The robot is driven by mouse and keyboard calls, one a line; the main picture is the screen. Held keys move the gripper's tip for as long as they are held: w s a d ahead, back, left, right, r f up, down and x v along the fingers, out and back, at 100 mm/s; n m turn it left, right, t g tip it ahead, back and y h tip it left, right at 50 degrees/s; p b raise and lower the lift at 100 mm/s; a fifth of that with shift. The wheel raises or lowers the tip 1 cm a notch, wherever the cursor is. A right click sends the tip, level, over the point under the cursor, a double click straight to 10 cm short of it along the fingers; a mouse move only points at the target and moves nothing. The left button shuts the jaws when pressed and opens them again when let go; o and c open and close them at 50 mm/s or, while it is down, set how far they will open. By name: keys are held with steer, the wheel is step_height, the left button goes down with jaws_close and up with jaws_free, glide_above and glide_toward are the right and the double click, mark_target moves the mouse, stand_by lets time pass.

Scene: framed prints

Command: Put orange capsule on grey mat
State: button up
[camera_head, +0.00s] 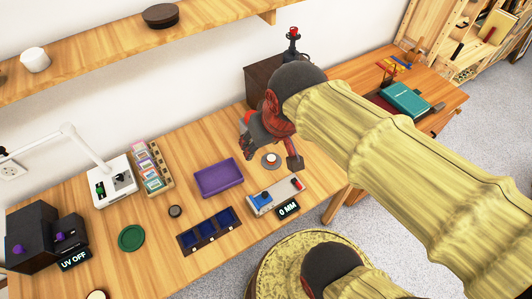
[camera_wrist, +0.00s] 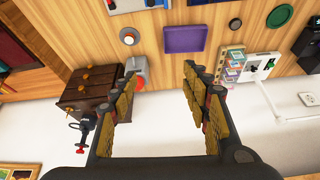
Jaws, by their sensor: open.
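My gripper (camera_head: 270,152) is open and empty above the back of the wooden bench, fingers spread wide. In the wrist view my gripper (camera_wrist: 160,74) shows two padded fingers with bare bench and wall between them.
A purple tray (camera_head: 218,178), a green disc (camera_head: 131,237), a blue-compartment tray (camera_head: 210,232) and a device marked 0 MM (camera_head: 275,197) occupy the bench. A dark wooden cabinet (camera_wrist: 88,92) stands close to the gripper. A shelf (camera_head: 110,55) runs above.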

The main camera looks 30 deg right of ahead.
steer(key=shift+n+t, duration=0.4)
steer(key=s, duration=0.1)
steer(key=s+a, duration=0.1)
steer(key=s+r, duration=0.1)
steer(key=s, duration=0.1)
steer(key=shift+a, duration=0.15)
